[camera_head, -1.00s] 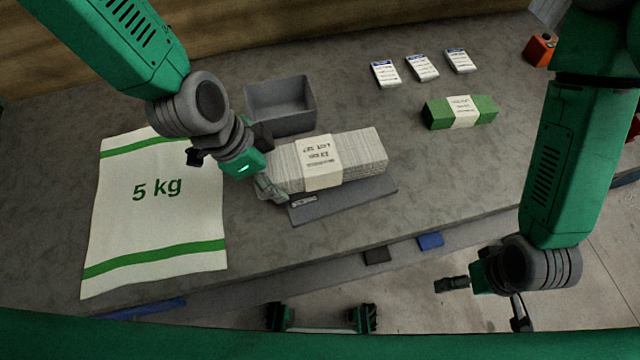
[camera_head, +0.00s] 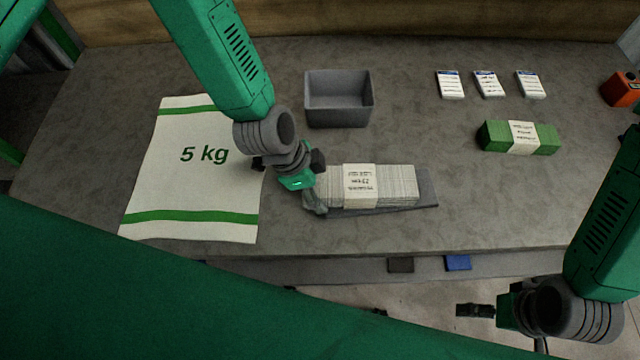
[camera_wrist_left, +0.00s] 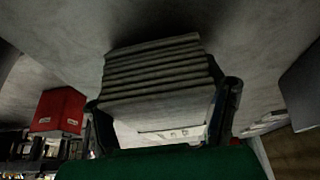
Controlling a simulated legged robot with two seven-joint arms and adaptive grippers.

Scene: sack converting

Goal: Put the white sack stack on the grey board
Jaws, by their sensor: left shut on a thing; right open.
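The white sack stack (camera_head: 398,186), with a paper band round its middle, lies lengthwise over the grey board (camera_head: 430,190). The board shows along the stack's right end and front edge. I cannot tell whether the stack rests on it or is just above it. My left gripper (camera_head: 316,194) is shut on the stack's left end. The left wrist view shows the layered stack (camera_wrist_left: 160,85) between the two fingers. My right gripper (camera_head: 508,328) is open and empty, in front of the table edge at the lower right.
A white sack marked 5 kg (camera_head: 190,185) lies flat at left. A grey bin (camera_head: 338,112) stands behind the stack. A green banded bundle (camera_head: 545,140), several white label cards (camera_head: 488,84) and an orange device (camera_head: 622,90) are at right. The table between the board and green bundle is clear.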

